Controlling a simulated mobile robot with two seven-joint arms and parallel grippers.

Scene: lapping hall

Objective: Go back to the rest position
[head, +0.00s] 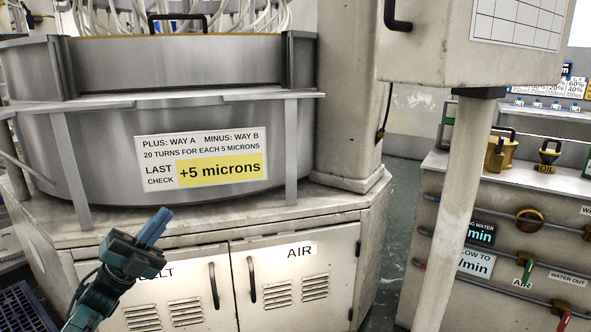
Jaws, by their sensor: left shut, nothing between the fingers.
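My left gripper (153,228) shows at the lower left in the head view, in front of the machine's base cabinet. Its blue fingers are shut with nothing between them, and they point up and to the right. It appears apart from the cabinet, though the distance is hard to judge. The arm comes in from the bottom left. My right gripper is not in view.
A large round metal machine (90,150) bears a sign (201,160) reading "+5 microns". Below are cabinet doors (295,280), one marked AIR. A post (460,210) holds a box (440,40). A valve bench (480,210) stands right. Floor (400,190) shows between.

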